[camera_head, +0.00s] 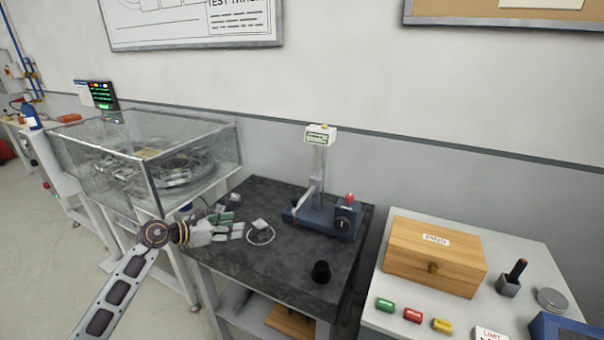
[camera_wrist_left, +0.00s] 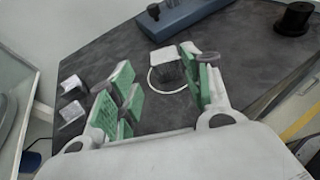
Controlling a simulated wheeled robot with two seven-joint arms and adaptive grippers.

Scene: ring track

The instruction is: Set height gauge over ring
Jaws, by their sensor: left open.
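A tall gauge-like instrument with a white head (camera_head: 320,135), a clear column and a blue base (camera_head: 323,218) stands upright on the dark bench; its base also shows in the left wrist view (camera_wrist_left: 185,14). A small pale-topped block (camera_head: 260,225) sits on the bench within a thin white ring or marked circle (camera_head: 262,241). In the left wrist view the block (camera_wrist_left: 166,57) appears beyond and between the green-padded fingers. My left gripper (camera_head: 233,226) is open and empty, just left of the block. I cannot tell which of these is the named height gauge. My right gripper is out of view.
A glass case (camera_head: 95,170) holding a circular track (camera_head: 182,170) stands left. Small grey blocks (camera_wrist_left: 72,85) lie left of the fingers. A black knob (camera_head: 321,273) is near the dark bench's (camera_head: 285,262) front. A wooden box (camera_head: 434,255) stands on the right table.

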